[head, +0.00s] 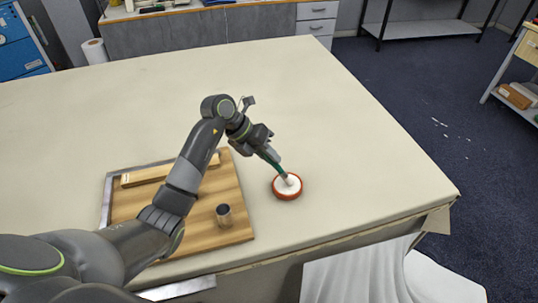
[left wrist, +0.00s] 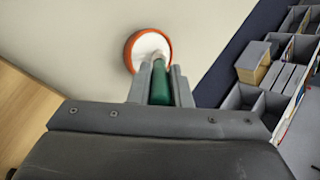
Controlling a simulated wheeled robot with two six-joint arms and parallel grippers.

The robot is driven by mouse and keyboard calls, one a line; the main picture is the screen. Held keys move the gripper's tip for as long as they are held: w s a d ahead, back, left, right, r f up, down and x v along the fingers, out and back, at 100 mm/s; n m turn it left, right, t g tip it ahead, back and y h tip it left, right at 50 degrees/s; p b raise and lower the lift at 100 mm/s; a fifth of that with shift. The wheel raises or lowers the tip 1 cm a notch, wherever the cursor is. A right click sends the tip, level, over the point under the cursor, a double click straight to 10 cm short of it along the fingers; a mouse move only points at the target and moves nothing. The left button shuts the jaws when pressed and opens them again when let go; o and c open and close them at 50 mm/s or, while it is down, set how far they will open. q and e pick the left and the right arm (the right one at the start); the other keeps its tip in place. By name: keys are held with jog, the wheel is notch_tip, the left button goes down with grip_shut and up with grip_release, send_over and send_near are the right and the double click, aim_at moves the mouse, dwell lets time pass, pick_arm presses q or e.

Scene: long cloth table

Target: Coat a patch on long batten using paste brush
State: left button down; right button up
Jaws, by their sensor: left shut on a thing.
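My left gripper (head: 268,153) is shut on the green handle of the paste brush (head: 274,163), which tilts down to the right. The brush's pale tip is at the white paste in a round orange-brown dish (head: 277,193). In the left wrist view the green brush handle (left wrist: 161,85) lies between the fingers, with the dish (left wrist: 131,50) just beyond. The long batten (head: 146,176) lies on a wooden board (head: 205,233) to the left, partly hidden behind my left arm. My right gripper does not show.
The cloth table (head: 330,110) is clear behind and right of the dish. Its right edge runs down to the near corner. A white cloth (head: 360,272) hangs or lies below the near edge.

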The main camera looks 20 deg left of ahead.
pick_arm(q)
jog(key=shift+r+p, duration=1.9)
jog(key=shift+r, duration=1.4)
jog(key=shift+s+f, duration=0.1)
jog(key=shift+s+a, duration=0.15)
jog(key=shift+s, duration=0.05)
jog(key=s+a+n+t+b, duration=0.1)
jog(key=s+b, duration=0.1)
jog(key=s, duration=0.6)
jog(key=s+a+n+t+y+b, duration=0.1)
jog(key=s+n+b, duration=0.1)
jog(key=s, duration=0.6)
jog(key=shift+r+b, duration=0.4)
jog(key=shift+b, duration=0.3)
jog(key=shift+a+n, duration=0.15)
jog(key=shift+n, duration=0.15)
